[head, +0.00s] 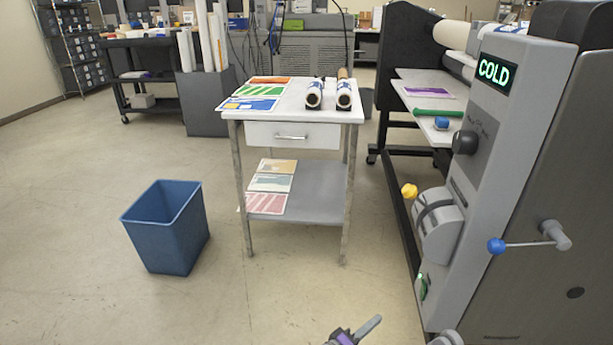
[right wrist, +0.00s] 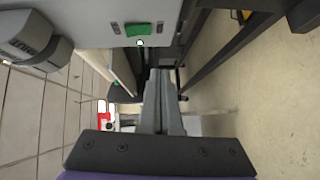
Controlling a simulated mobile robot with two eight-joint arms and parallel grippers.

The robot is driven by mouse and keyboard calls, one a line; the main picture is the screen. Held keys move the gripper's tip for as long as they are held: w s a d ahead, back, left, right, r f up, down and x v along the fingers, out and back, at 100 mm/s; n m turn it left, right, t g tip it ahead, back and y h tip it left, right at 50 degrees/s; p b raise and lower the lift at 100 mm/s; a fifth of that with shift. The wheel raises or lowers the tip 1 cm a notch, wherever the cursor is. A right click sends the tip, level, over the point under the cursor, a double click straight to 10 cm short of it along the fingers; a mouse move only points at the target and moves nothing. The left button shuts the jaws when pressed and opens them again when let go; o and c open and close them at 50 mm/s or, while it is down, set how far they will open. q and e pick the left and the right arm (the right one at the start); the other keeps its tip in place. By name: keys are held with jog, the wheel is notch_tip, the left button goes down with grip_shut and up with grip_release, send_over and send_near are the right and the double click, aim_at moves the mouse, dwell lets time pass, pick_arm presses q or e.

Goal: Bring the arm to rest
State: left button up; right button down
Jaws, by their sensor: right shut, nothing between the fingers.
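My right gripper (head: 360,332) shows at the bottom edge of the head view, right of centre, low in front of the laminator (head: 525,180). Its fingers are shut with nothing between them. In the right wrist view the closed fingers (right wrist: 160,85) point away along the laminator's lower side, below a panel with a green button (right wrist: 138,29). The fingers look apart from the panel. My left gripper is not in view.
A small table (head: 292,112) with printed sheets and two rolls stands ahead. A blue bin (head: 166,228) stands on the floor to its left. The floor at front left is clear.

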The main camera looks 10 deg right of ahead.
jog(key=s+d+r+m+g+y, duration=0.2)
jog(key=s+d+g+y, duration=0.15)
jog(key=s+y, duration=0.4)
jog(key=s+a+m+g+y, duration=0.1)
jog(key=s+a+m+y, duration=0.15)
jog(key=s+a, duration=0.4)
jog(key=s+a+m+y, duration=0.1)
jog(key=s+a+y, duration=0.25)
jog(key=s, duration=0.65)
pick_arm(q)
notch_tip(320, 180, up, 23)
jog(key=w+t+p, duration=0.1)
jog(key=p, duration=1.9)
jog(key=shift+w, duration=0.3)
pick_arm(e)
notch_tip(320, 180, up, 24)
jog(key=w, duration=0.1)
jog(key=shift+w+d+t+y, duration=0.15)
jog(key=shift+d+t+y, duration=0.15)
jog(key=shift+t+y, duration=0.15)
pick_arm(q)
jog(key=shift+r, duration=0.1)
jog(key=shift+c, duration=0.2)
pick_arm(e)
jog(key=shift+f, duration=0.1)
